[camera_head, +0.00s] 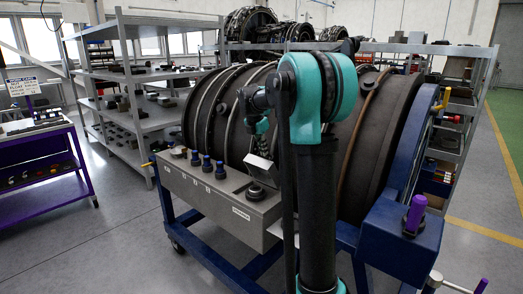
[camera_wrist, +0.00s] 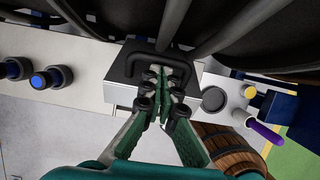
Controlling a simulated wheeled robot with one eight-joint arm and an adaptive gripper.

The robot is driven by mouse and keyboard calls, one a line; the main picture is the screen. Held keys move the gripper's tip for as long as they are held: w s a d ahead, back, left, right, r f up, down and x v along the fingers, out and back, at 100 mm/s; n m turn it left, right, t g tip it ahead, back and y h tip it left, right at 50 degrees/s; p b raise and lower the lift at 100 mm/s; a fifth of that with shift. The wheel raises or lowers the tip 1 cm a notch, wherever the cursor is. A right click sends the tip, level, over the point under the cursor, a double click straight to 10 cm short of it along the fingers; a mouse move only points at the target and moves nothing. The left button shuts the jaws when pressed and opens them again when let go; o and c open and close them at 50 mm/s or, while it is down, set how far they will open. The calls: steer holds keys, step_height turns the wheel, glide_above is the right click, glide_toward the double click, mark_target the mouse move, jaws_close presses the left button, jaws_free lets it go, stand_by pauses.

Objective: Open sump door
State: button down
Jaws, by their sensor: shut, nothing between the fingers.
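My gripper (camera_wrist: 160,88) is shut and empty in the wrist view. Its green-padded fingers overlap a small grey door plate (camera_wrist: 118,95) with a black bar handle (camera_wrist: 130,52); I cannot tell whether they touch it. In the head view the plate seems to be the small flap (camera_head: 261,169), standing tilted above the grey sump box (camera_head: 205,190). A round dark port (camera_wrist: 214,98) lies beside the plate; it also shows in the head view (camera_head: 256,192). The fingertips are hard to make out in the head view, where my arm covers part of the scene.
Blue-topped knobs (camera_wrist: 52,77) stand on the box left of the door. The large dark engine casing (camera_head: 225,115) rises close behind, on a blue wheeled stand (camera_head: 215,264). Grey shelves (camera_head: 150,75) and a purple cart (camera_head: 45,165) stand left, with clear floor between.

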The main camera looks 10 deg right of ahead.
mark_target(270, 146)
steer(key=shift+w+d+g+y, duration=0.4)
steer(key=shift+w+d+y, duration=0.25)
steer(key=shift+d, duration=0.3)
steer(key=shift+w+d+g+y, duration=0.4)
steer(key=shift+w+d+y, duration=0.25)
steer(key=shift+d, duration=0.3)
